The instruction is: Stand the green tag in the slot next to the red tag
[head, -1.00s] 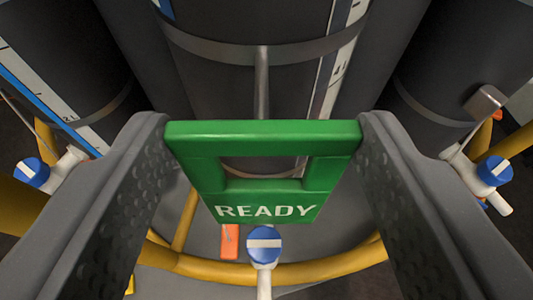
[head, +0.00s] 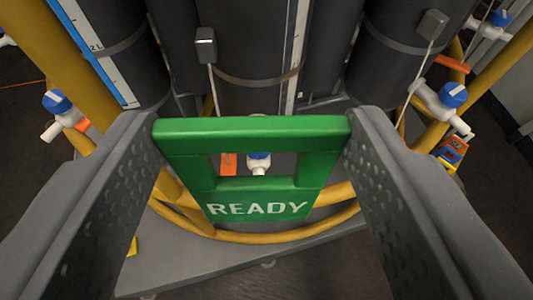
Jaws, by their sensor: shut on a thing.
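My gripper (head: 252,130) is shut on the green tag (head: 258,208), with one grey jaw at each end of its top bar. The tag is a green frame with a rectangular opening and the white word READY on its lower part. It hangs in front of the dark cylinders. Through its opening I see part of a blue-capped white valve and a small orange piece. I cannot make out a red tag or a slot for certain; a small red-orange and blue piece (head: 452,150) shows at the right.
Dark cylinders (head: 250,50) stand on a grey base (head: 190,262) ringed by a yellow tube rail (head: 270,235). Blue-capped white valves stick out at the left (head: 57,104) and right (head: 452,95). Dark floor (head: 400,270) is open in front.

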